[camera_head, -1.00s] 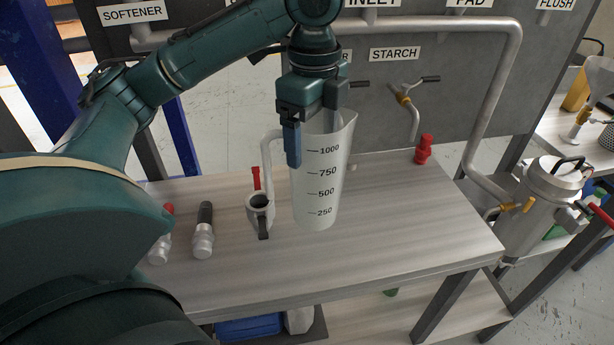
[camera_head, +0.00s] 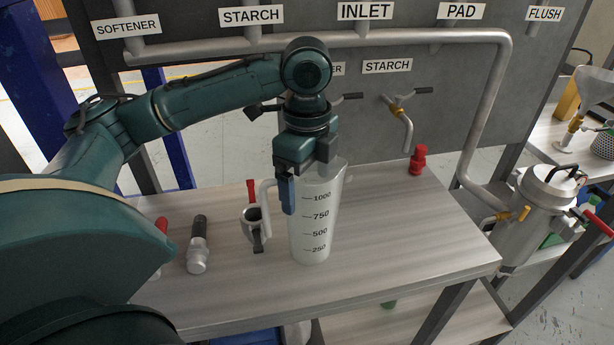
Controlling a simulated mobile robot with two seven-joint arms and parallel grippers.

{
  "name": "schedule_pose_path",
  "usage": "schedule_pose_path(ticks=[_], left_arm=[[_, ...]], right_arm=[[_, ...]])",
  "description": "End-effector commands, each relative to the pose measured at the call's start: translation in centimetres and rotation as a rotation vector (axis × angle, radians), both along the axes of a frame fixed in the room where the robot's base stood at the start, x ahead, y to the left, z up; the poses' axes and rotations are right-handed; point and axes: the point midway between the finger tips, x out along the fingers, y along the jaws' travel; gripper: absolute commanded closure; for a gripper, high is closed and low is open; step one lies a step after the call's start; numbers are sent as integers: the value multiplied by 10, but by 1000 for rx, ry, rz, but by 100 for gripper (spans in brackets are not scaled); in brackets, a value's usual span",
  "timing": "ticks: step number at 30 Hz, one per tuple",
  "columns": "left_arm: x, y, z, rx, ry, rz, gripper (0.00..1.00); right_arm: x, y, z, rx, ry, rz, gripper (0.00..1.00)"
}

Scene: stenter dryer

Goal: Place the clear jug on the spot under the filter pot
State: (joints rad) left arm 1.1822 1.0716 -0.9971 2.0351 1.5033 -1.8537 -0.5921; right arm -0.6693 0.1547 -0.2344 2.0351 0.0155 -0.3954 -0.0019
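The clear jug (camera_head: 315,222) is a translucent measuring jug with marks from 250 to 1000 and a handle on its left. It is upright over the near middle of the bench. My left gripper (camera_head: 303,188) comes down from above onto its handle side and appears shut on it. One blue finger shows between handle and body; the other is hidden. Whether the jug's base touches the bench is unclear. The steel filter pot (camera_head: 547,195), with a lid and yellow-handled valve, stands beyond the bench's right end. The spot under it is not clearly visible. My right gripper is not in view.
A grey fitting with a black grip (camera_head: 198,245) and a small metal cup (camera_head: 253,228) are left of the jug. A red fitting (camera_head: 418,160) stands at the back. Taps and a pipe (camera_head: 482,110) line the panel. The bench's right part (camera_head: 415,225) is clear.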

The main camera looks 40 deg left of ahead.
Motion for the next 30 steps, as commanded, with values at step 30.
schedule_pose_path(ticks=[30], left_arm=[[1,0,113,1,-3,2,0]], right_arm=[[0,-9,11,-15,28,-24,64]])
